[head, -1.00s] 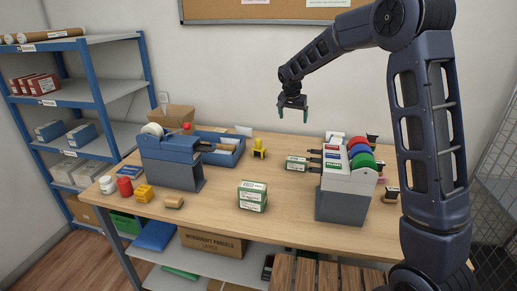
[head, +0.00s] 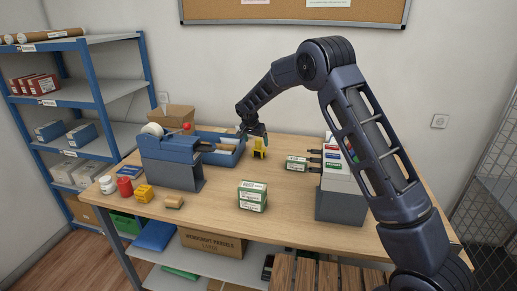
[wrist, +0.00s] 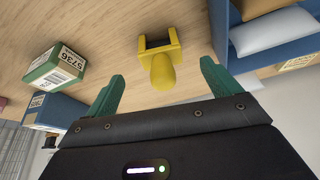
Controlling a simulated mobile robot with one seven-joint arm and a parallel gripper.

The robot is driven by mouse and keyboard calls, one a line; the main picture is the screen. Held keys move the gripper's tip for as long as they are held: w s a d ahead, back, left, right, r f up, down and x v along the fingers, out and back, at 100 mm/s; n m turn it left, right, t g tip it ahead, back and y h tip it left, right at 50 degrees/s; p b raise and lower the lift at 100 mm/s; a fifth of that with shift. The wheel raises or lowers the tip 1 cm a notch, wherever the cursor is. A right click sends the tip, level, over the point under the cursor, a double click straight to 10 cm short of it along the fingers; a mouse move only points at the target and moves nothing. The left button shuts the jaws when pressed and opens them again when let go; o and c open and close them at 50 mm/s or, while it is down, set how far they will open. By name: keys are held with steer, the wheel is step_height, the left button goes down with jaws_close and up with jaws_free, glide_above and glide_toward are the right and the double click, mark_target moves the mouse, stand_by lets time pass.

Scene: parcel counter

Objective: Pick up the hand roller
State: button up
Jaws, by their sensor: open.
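The yellow upright tool on the counter (head: 259,150), with a forked frame and a rounded handle, looks like the hand roller. In the wrist view the yellow tool (wrist: 163,72) shows its handle toward the camera, in line with the gap between the fingers. My gripper (head: 254,138) is above and close to the tool, just left of it in the head view.
A blue tray (head: 232,155) with packets lies to the left of the tool. A green-and-white box (head: 297,163) lies to the right, and another box pile (head: 253,196) stands in front. A blue-grey dispenser (head: 172,160) stands further left.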

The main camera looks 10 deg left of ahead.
mark_target(257, 147)
steer(key=x, duration=0.7)
steer(key=shift+f, duration=0.3)
steer(key=c, duration=1.1)
